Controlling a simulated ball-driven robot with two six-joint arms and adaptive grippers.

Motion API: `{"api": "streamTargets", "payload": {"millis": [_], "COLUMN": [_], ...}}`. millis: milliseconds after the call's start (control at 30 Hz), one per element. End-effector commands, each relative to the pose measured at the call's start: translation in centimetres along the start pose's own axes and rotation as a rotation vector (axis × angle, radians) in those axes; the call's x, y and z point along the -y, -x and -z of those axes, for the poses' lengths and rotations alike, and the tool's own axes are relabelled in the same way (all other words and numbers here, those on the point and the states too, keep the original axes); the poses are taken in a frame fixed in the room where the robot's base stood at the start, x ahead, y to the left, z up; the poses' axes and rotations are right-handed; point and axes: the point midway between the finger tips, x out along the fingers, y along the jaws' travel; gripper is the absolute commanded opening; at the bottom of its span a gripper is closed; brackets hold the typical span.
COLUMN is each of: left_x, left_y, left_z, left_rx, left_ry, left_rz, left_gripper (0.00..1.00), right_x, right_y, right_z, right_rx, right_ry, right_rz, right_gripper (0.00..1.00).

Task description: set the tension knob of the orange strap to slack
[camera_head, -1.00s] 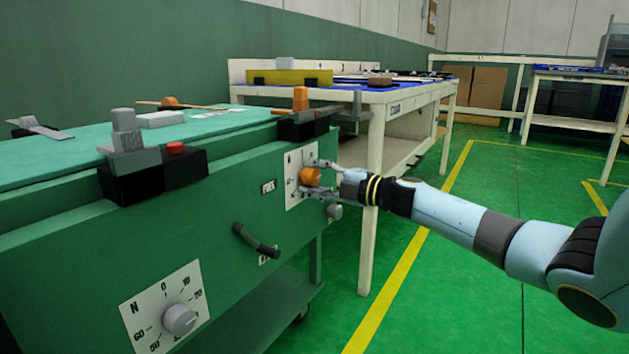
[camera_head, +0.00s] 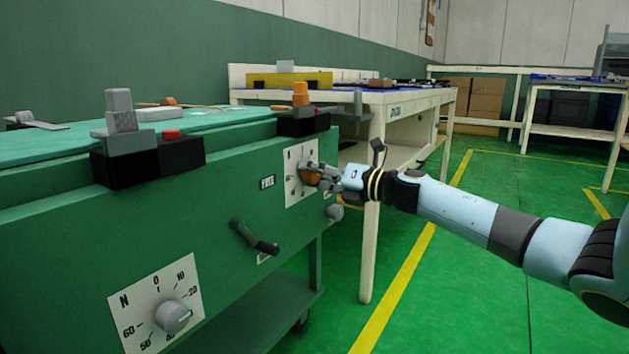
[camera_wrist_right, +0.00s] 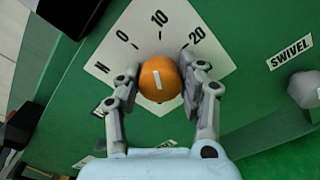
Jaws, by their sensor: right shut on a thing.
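The orange knob (camera_head: 310,174) sits on a white dial plate (camera_head: 294,190) on the front of the green bench. In the right wrist view the knob (camera_wrist_right: 160,80) carries a pale pointer mark, and the plate shows N, 0, 10 and 20. The mark lies nearly along the line to 10. My right gripper (camera_head: 318,174) is shut on the orange knob, one finger on each side of it. An orange buckle block (camera_head: 300,94) stands on the bench top above this dial. My left gripper is not in view.
A grey knob on another dial (camera_head: 173,317) is at the lower left. A black handle (camera_head: 254,238) juts from the bench front. A grey knob (camera_wrist_right: 305,90) labelled SWIVEL is close to the right. Green floor is free at right.

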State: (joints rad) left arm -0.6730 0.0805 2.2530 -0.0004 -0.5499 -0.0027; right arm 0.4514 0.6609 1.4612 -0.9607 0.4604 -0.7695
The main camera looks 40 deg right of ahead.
Motion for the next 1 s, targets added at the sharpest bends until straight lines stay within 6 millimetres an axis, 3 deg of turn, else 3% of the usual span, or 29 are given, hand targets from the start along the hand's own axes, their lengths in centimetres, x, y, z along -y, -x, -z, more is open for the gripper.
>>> {"api": "streamTargets", "payload": {"millis": [267, 633, 800, 1000], "left_x": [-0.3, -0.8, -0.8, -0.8], "left_y": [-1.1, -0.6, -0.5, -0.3], "left_z": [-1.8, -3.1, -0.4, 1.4], "left_rx": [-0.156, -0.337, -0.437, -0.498], "left_ry": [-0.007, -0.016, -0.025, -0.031], "left_rz": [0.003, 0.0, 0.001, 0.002], "left_gripper": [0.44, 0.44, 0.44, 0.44], "right_x": [0.4, 0.3, 0.2, 0.2], "right_y": [0.1, 0.1, 0.1, 0.1], "right_z": [0.6, 0.5, 0.4, 0.3], "right_rx": [-0.007, -0.006, -0.006, -0.005], "right_ry": [0.254, 0.507, 0.568, 0.601], "right_rz": [0.004, 0.003, 0.003, 0.003], "right_gripper": [0.07, 0.07, 0.07, 0.07]}}
